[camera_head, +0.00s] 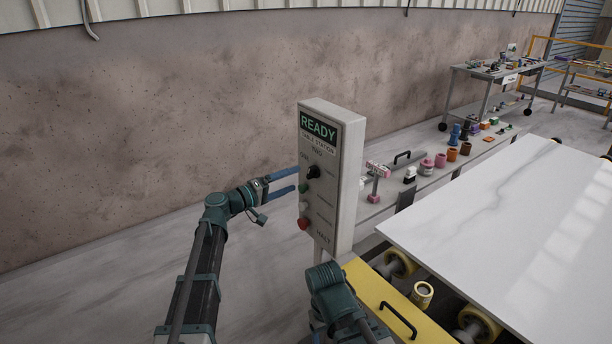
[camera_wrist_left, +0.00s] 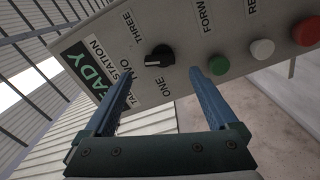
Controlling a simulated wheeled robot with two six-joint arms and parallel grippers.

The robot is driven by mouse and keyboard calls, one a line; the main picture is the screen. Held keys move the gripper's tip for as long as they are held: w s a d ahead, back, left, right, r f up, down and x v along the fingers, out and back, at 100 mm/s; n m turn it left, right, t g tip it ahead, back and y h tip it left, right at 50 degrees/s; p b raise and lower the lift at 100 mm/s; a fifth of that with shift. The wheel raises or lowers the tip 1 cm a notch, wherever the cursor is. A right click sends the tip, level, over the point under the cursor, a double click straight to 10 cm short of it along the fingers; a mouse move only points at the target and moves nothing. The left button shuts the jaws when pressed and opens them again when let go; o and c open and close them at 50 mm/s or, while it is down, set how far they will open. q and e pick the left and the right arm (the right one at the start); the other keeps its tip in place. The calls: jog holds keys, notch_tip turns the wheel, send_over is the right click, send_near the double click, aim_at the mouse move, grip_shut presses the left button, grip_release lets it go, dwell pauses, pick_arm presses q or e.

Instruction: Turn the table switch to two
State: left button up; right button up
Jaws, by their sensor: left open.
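The switch is a black rotary knob (camera_head: 314,172) on the front of a grey upright control box (camera_head: 349,180). It also shows in the left wrist view (camera_wrist_left: 158,58), with the words ONE, TWO and THREE around it. A light mark on the knob faces its label side; I cannot tell exactly which word it points to. My left gripper (camera_head: 296,179) is open, its two blue fingers pointing at the box. In the left wrist view the fingers (camera_wrist_left: 161,72) stand either side of the knob, apart from it and empty. My right gripper is not in view.
The box has a green READY display (camera_head: 319,128) and a green button (camera_head: 303,188), white button (camera_wrist_left: 262,49) and red button (camera_head: 304,223). A white slab (camera_head: 500,210) lies on rollers at the right. Tools and cups stand behind the box. A wall runs behind.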

aim_at(308, 173)
pick_arm(q)
jog(key=shift+x, duration=3.1)
jog(key=c, duration=1.4)
jog(key=shift+o, duration=0.2)
jog(key=shift+n, duration=1.9)
jog(key=o, duration=1.4)
jog(key=shift+w, duration=0.1)
jog(key=shift+c, duration=0.2)
jog(key=shift+a, duration=0.1)
jog(key=v, duration=1.3)
jog(key=shift+s+a, duration=0.3)
